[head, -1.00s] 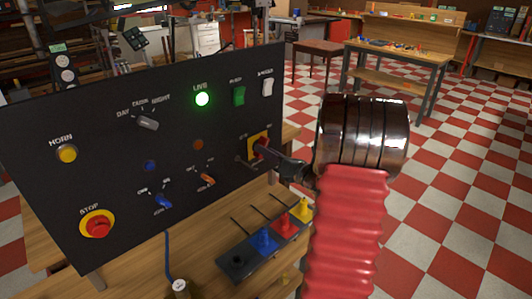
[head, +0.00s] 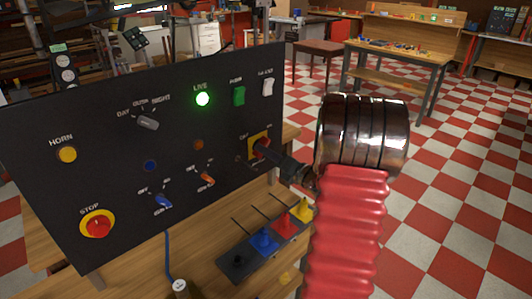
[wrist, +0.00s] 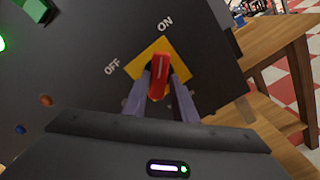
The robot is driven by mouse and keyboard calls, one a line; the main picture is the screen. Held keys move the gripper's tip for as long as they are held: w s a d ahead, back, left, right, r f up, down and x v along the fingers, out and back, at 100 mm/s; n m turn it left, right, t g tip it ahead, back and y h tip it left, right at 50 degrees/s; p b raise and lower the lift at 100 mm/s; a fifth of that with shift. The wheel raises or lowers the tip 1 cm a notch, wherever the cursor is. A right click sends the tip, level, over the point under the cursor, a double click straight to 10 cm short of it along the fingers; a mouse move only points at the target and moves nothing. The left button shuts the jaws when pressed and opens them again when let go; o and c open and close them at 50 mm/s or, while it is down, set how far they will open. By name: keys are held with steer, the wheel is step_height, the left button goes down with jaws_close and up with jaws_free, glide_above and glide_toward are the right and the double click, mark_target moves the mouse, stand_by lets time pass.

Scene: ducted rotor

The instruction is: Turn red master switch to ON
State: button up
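The red master switch (wrist: 158,78) stands out from a yellow plate (wrist: 183,68) on the black panel. In the wrist view its handle lies between the two fingers of my gripper (wrist: 159,88), which look pressed against its sides. OFF is printed left of the plate and ON above it. The pale line on the handle runs up the picture, roughly toward ON; its exact setting is hard to tell. In the head view the red master switch (head: 262,147) shows just past the fingertips of my gripper (head: 272,153).
The black panel (head: 115,180) also bears a lit green LIVE lamp (head: 203,99), a red STOP button (head: 97,226), a yellow HORN button (head: 67,154) and other switches. A dark tray (head: 238,268) with coloured pieces stands below my gripper. Open checkered floor lies to the right.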

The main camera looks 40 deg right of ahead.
steer(key=o, duration=0.3)
steer(key=shift+r, duration=0.1)
steer(key=shift+o, duration=0.2)
steer(key=shift+s, duration=0.1)
steer(key=s, duration=1.3)
steer(key=shift+s+d, duration=0.2)
steer(key=shift+s, duration=0.1)
steer(key=shift+n, duration=0.3)
